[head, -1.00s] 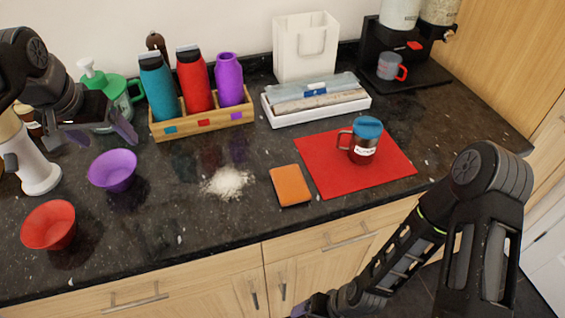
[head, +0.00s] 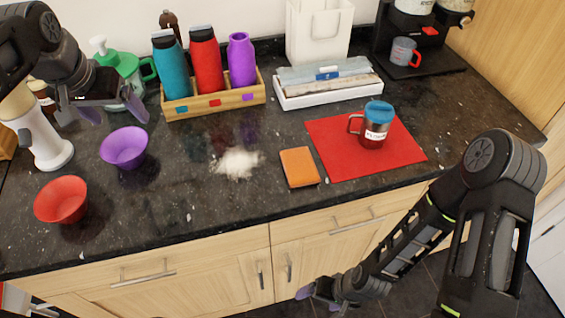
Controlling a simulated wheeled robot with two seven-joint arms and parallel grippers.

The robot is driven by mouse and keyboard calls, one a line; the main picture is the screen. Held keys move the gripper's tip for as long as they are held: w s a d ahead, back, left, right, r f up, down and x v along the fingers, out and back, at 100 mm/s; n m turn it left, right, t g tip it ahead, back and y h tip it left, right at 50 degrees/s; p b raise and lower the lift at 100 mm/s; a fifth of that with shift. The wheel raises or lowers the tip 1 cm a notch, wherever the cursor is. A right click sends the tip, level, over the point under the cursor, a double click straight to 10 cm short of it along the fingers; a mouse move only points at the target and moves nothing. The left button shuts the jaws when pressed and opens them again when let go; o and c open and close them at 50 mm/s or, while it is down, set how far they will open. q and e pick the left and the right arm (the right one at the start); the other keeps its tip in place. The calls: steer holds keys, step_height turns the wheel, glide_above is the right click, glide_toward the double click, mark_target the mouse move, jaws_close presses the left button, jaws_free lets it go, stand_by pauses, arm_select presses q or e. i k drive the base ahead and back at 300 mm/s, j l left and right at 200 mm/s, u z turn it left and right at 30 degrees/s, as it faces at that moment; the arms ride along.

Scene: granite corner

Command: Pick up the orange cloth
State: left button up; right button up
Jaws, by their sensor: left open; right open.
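The orange cloth (head: 299,167) lies folded flat on the dark granite counter, just left of the red mat. A patch of white powder (head: 237,163) lies to its left. My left gripper (head: 133,112) is open and empty at the upper left, in front of the green pump bottle and well away from the cloth. My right gripper (head: 318,291) is low, in front of the cabinet doors and below the counter edge, open and apart from the cloth.
A red mat (head: 405,158) holds a mug with a blue lid (head: 376,124). A purple bowl (head: 124,147) and red bowl (head: 62,200) stand at left. A wooden bottle rack (head: 217,104) and white tray (head: 331,94) stand behind. The counter before the powder is clear.

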mark_target(300, 168)
steer(key=i+l, duration=0.1)
steer(key=l, duration=0.7)
steer(key=i+l, duration=0.1)
steer(key=l, duration=0.75)
